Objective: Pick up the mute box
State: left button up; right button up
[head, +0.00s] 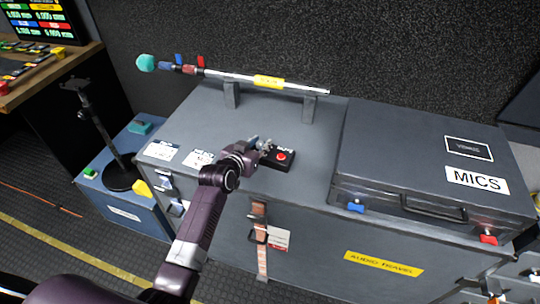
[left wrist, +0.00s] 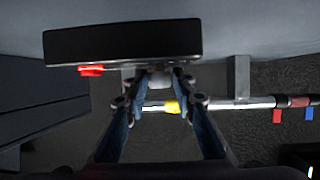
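The mute box (head: 279,158) is a small black box with a red button and white lettering. It sits on the grey case top, near its front edge. In the left wrist view it is a dark block (left wrist: 122,42) across the upper left, with the red button sticking out below it. My left gripper (head: 262,146) is at the box's back left edge. In the left wrist view its fingers (left wrist: 158,80) are apart, with a small grey piece showing between or behind the tips. Contact with the box cannot be told. My right gripper is not in view.
A MICS case (head: 400,155) stands to the right on the same big grey case (head: 310,225). Behind, a boom pole (head: 268,82) rests on two supports. A blue case (head: 140,215) with a black stand (head: 95,120) is at the left. The case top behind the box is clear.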

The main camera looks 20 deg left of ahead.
pick_arm(q)
grip_shut()
jog(key=shift+r, duration=0.1)
